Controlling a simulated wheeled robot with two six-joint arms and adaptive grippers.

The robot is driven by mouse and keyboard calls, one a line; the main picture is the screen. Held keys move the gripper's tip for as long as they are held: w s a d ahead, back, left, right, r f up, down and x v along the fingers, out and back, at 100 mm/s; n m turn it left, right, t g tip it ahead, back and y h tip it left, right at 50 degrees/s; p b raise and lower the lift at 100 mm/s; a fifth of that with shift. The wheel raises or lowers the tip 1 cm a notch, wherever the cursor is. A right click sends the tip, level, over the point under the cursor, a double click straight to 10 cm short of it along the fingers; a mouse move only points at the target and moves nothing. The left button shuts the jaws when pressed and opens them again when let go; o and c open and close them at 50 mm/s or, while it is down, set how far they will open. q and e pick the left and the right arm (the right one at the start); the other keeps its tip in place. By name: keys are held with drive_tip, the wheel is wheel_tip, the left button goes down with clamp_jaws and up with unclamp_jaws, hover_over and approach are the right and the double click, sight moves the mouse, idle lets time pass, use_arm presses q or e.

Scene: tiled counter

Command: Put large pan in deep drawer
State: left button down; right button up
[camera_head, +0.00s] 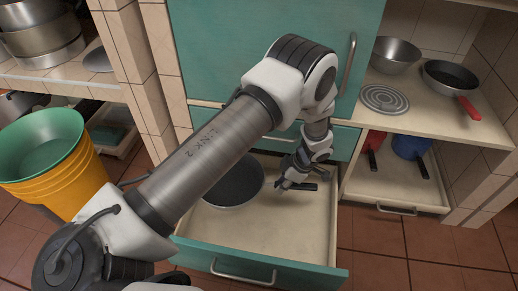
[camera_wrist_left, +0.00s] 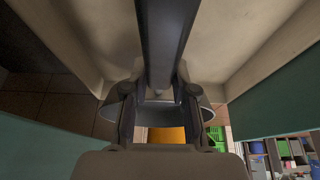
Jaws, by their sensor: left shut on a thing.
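The large pan (camera_head: 233,182), dark inside with a light rim, is within the left part of the open deep drawer (camera_head: 290,222), partly hidden by my left arm. I cannot tell whether it rests fully on the drawer floor. My left gripper (camera_head: 294,182) is low inside the drawer, to the right of the pan, shut on its dark handle. In the left wrist view the handle (camera_wrist_left: 165,45) runs between the fingers. My right gripper is not in view.
A teal cabinet front (camera_head: 235,50) rises behind the drawer. On the right shelf are a metal bowl (camera_head: 397,54), a red-handled pan (camera_head: 450,76) and a round trivet (camera_head: 385,98). Stacked buckets (camera_head: 45,155) stand at left. The drawer's front right floor is clear.

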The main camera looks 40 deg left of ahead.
sight(297, 186)
use_arm(q)
drive_tip(key=f+b, duration=0.2)
drive_tip(key=f, duration=0.3)
drive_tip(key=f+b, duration=0.3)
drive_tip(key=f, duration=0.2)
drive_tip(key=shift+w+d+f+b, duration=0.15)
drive_tip(key=shift+w+f+b, duration=0.1)
drive_tip(key=shift+b, duration=0.1)
drive_tip(key=c, duration=0.9)
unclamp_jaws()
drive_tip(key=shift+c, duration=0.2)
drive_tip(key=shift+r, duration=0.1)
drive_tip(key=shift+r+p, duration=0.2)
drive_tip(key=shift+p, duration=0.1)
drive_tip(key=p+v, duration=0.6)
drive_tip(key=v, duration=0.5)
drive_tip(key=shift+s, duration=0.1)
drive_tip(key=shift+d+r, duration=0.15)
drive_tip(key=shift+r, duration=0.3)
drive_tip(key=shift+f, duration=0.1)
